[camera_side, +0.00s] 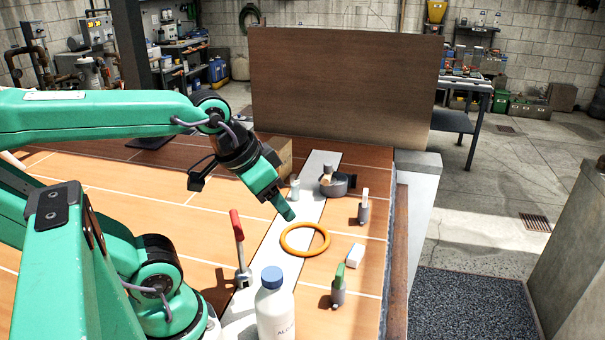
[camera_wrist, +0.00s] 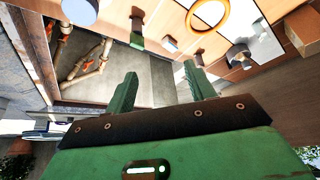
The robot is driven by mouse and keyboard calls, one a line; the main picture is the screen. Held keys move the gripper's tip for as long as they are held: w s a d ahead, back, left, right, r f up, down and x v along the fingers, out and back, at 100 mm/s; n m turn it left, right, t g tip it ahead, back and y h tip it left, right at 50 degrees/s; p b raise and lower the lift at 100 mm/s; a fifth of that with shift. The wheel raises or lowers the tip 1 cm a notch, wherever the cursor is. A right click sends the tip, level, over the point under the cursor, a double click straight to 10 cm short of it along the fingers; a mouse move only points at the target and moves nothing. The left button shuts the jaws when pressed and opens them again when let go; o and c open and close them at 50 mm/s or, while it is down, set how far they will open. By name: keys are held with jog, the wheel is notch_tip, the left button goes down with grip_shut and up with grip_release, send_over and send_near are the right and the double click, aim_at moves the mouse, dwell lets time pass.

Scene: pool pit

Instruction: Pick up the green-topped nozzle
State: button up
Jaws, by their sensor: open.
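The green-topped nozzle (camera_side: 338,292) stands upright on the wooden table near its right front edge, with a grey body and a green top. In the wrist view it appears to be the small green and grey piece (camera_wrist: 137,40) beyond the left finger. My gripper (camera_side: 288,214) points down and to the right above the table, close to the orange ring, behind and to the left of the nozzle. In the wrist view my gripper (camera_wrist: 160,70) has its two green fingers apart, with nothing between them.
An orange ring (camera_side: 286,250) and a white block (camera_side: 355,255) lie behind the nozzle. A white-topped nozzle (camera_side: 363,212) stands farther back. A brown panel (camera_side: 345,90) rises behind.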

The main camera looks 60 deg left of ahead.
jog(key=shift+w, duration=0.1)
jog(key=n+g, duration=0.7)
jog(key=n, duration=0.1)
send_over(344, 271)
jog(key=f, duration=1.1)
jog(key=shift+w+d+f, duration=0.15)
jog(key=shift+w+f, duration=0.05)
jog(key=shift+f, duration=0.15)
jog(key=shift+w+d+f+g, duration=0.1)
jog(key=shift+w+f+g, duration=0.05)
jog(key=shift+f+g, duration=0.15)
jog(key=shift+s+f, duration=0.25)
jog(key=shift+f, duration=1)
jog(key=shift+f, duration=0.1)
